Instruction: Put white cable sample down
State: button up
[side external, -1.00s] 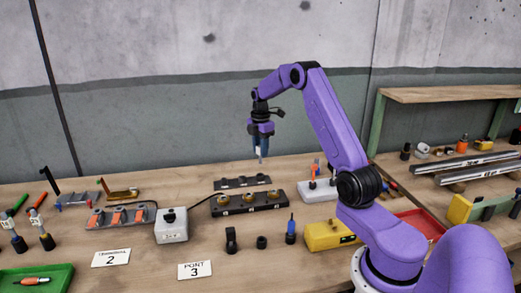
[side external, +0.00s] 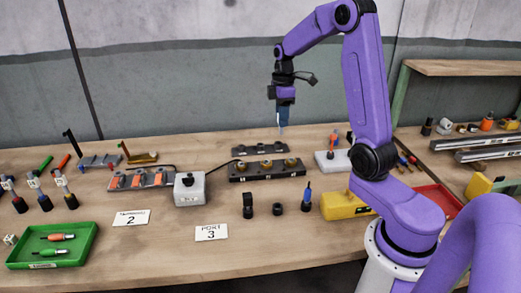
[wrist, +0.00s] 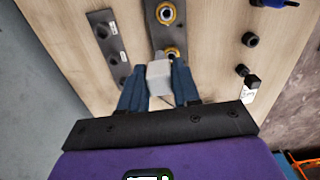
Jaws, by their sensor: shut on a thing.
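My gripper (side external: 283,124) is up in the air over the back of the bench, pointing down, near the thin dark strip. It is shut on a pale grey-white piece, which I take to be the white cable sample (wrist: 159,78); it sits between the two blue fingers (wrist: 159,88) in the wrist view. In the side view only a small pale tip (side external: 282,132) shows below the fingers. The dark block with brass rings (side external: 267,170) lies on the bench below; in the wrist view the held piece partly covers this block (wrist: 152,18).
The thin dark strip (side external: 258,149) lies behind the ringed block. A grey box with a black knob (side external: 189,190) stands to its left. A green tray (side external: 85,240) is front left; bare wood lies around the cards.

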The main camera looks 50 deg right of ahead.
jog(key=shift+s+a, duration=0.15)
jog(key=shift+a, duration=0.05)
jog(key=shift+w+d+f, duration=0.95)
jog(key=shift+w+f, duration=1.15)
jog(key=shift+f, duration=0.05)
jog(key=shift+w+d+f, duration=0.9)
jog(key=shift+w+f, duration=1.15)
jog(key=shift+f, duration=0.05)
jog(key=shift+w+d+f, duration=0.95)
jog(key=shift+w+f, duration=1.15)
jog(key=shift+f, duration=0.05)
jog(key=shift+f, duration=0.1)
jog(key=o, duration=1)
jog(key=shift+o, duration=0.2)
